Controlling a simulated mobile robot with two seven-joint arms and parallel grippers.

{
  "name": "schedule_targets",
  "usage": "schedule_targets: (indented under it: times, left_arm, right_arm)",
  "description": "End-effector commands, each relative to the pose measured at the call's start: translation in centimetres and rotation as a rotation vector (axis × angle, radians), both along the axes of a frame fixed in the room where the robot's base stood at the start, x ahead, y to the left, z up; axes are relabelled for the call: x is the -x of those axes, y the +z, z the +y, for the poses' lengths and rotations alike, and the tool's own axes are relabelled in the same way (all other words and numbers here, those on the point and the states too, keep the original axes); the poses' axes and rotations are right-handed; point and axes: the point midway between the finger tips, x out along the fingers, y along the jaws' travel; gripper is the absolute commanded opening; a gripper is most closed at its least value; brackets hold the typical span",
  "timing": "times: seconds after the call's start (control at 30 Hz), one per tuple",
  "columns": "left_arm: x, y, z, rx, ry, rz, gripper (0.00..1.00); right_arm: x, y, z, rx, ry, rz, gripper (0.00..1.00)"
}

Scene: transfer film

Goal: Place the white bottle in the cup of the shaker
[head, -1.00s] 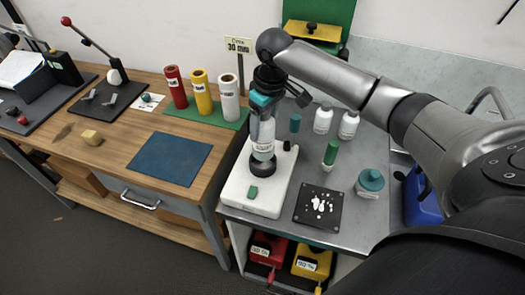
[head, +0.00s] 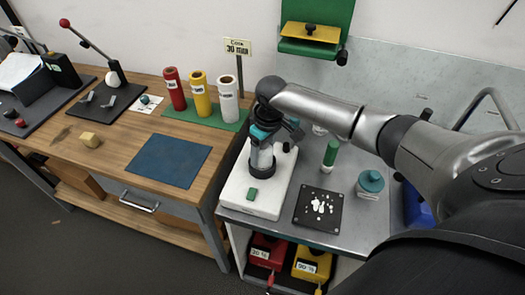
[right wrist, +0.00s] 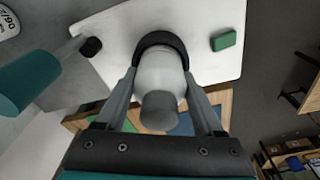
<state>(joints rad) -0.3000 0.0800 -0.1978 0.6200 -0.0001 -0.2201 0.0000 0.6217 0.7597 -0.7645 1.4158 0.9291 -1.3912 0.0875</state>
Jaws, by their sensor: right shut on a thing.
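The shaker (head: 276,185) is a white slab-like base on the grey bench, with a black cup (head: 263,170) and a green button (head: 252,194). My right gripper (head: 264,138) is shut on the white bottle (head: 262,157), which has a grey cap. The bottle is upright, its lower end at the cup and seemingly inside its rim; how deep cannot be told. In the right wrist view the bottle (right wrist: 158,72) is between the fingers, and the black cup rim (right wrist: 160,38) curves round its far end. My left gripper is not in view.
Another white bottle (head: 319,130) is mostly hidden by my arm.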

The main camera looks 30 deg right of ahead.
Motion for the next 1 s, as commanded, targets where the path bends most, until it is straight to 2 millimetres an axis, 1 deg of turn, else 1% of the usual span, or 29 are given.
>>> schedule_targets:
  times: [0.07,0.1,0.33,0.57,0.67,0.77,0.87,1.0]
  left_arm:
    - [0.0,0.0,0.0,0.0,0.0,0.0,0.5]
    - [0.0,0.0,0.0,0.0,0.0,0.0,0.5]
    - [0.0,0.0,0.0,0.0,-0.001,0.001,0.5]
    - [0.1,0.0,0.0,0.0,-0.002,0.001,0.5]
    - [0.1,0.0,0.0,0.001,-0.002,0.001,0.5]
    - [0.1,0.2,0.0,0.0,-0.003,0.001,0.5]
    - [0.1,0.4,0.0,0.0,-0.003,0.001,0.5]
    - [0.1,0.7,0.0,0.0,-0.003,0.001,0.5]
  right_arm:
    - [0.0,-0.2,0.0,-0.001,0.0,-0.001,0.01]
    - [0.0,-0.3,0.0,0.0,0.0,0.0,0.73]
    - [0.0,-0.2,0.0,0.0,0.0,0.0,0.99]
    - [0.0,-0.2,0.0,0.0,0.0,0.0,1.0]
    - [0.0,0.2,0.0,0.001,0.0,-0.001,1.0]
    - [0.0,1.5,-0.1,0.0,0.0,-0.003,1.0]
    - [0.3,3.4,-0.2,0.001,0.002,-0.004,1.0]
    - [0.6,6.5,-0.3,0.001,0.001,-0.004,1.0]
